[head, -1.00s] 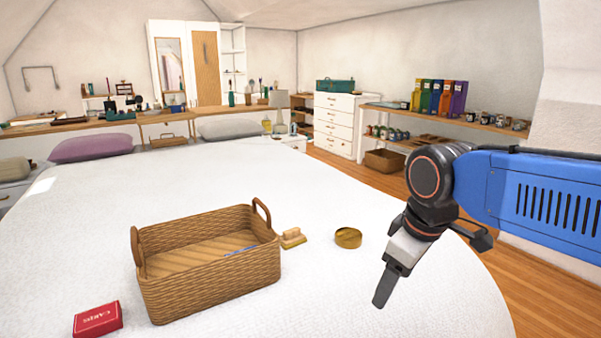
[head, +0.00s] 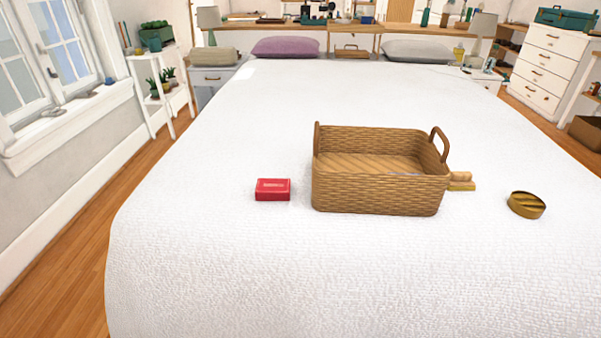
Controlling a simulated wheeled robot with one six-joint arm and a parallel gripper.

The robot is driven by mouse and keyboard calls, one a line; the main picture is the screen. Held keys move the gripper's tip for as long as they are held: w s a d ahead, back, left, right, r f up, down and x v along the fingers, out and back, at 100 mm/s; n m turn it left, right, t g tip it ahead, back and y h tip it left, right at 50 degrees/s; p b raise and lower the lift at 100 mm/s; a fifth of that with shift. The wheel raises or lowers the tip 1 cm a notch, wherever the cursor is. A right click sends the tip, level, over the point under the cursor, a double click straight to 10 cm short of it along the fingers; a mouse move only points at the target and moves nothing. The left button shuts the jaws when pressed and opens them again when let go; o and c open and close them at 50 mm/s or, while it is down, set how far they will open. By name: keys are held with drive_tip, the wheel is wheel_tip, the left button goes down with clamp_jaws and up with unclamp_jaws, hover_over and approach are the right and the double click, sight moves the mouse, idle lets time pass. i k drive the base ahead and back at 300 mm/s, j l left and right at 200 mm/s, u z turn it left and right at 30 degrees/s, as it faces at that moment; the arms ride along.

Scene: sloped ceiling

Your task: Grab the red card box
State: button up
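The red card box (head: 273,189) lies flat on the white bed (head: 190,260), a little left of the wicker basket (head: 378,193), with a gap of bare bedding between them. Its top and front side show, and nothing covers it. My gripper is not in the head view now, so its distance from the box cannot be told.
The two-handled basket stands close on the box's right. A wooden brush (head: 461,182) lies at the basket's right side, and a round brass tin (head: 527,205) lies farther right. Bedding in front and left of the box is clear. A window (head: 58,65) is at far left.

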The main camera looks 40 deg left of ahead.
sight(268, 189)
drive_tip(key=u, duration=1.6)
drive_tip(key=i, duration=0.2)
